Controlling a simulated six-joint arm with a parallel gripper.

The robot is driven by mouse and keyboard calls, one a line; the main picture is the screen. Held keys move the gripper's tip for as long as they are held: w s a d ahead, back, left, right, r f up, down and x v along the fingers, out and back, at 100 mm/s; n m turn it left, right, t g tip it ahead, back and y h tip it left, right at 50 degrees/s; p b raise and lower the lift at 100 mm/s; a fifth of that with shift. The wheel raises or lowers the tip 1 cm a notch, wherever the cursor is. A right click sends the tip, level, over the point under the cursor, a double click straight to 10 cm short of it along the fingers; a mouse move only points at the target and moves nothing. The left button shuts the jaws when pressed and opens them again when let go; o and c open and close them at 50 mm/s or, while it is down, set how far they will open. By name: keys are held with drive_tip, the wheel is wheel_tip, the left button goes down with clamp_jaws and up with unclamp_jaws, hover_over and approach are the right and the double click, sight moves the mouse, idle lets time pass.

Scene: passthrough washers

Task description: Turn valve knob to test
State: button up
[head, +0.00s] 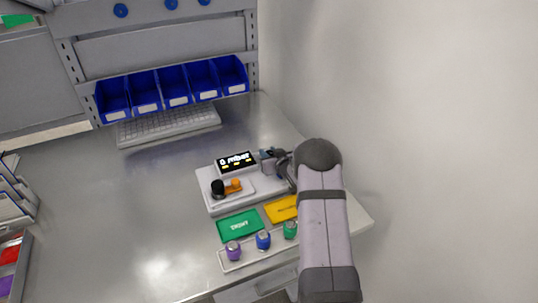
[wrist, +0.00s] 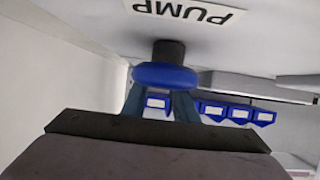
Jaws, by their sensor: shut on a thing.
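A round blue knob (wrist: 166,75) on a short black stem (wrist: 168,50) fills the middle of the wrist view, beside a white label reading PUMP (wrist: 184,11), which appears upside down. My gripper (wrist: 160,96) is shut on this blue knob, one finger on each side. In the head view my gripper (head: 268,156) reaches the right side of the white unit (head: 206,181), next to its display (head: 237,162), which reads 0 mbar. The gripped knob is too small to make out there. No test mark can be read in either view.
On the unit are a black round part (head: 217,188) and an orange part (head: 233,186). Blue bins (head: 174,86) and a keyboard (head: 168,127) are behind. The wall is close on the right.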

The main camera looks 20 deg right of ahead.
drive_tip(key=shift+a+f+m+h+b, duration=0.15)
drive_tip(key=shift+m+h+b, duration=0.3)
drive_tip(key=shift+b, duration=0.4)
drive_tip(key=m+h+b, duration=0.2)
drive_tip(key=b, duration=0.1)
drive_tip(key=shift+h+b, duration=0.25)
drive_tip(key=shift+b, duration=0.15)
drive_tip(key=shift+r+m+g+h, duration=0.2)
drive_tip(key=shift+m+g+h, duration=0.2)
drive_tip(key=shift+m+h, duration=0.35)
drive_tip(key=shift+h, duration=0.35)
drive_tip(key=shift+m+g+h, duration=0.4)
drive_tip(key=shift+m, duration=0.2)
drive_tip(key=o, duration=1.1)
drive_tip(key=shift+c, duration=0.2)
drive_tip(key=shift+b+v, duration=0.9)
drive_tip(key=shift+v, duration=2.7)
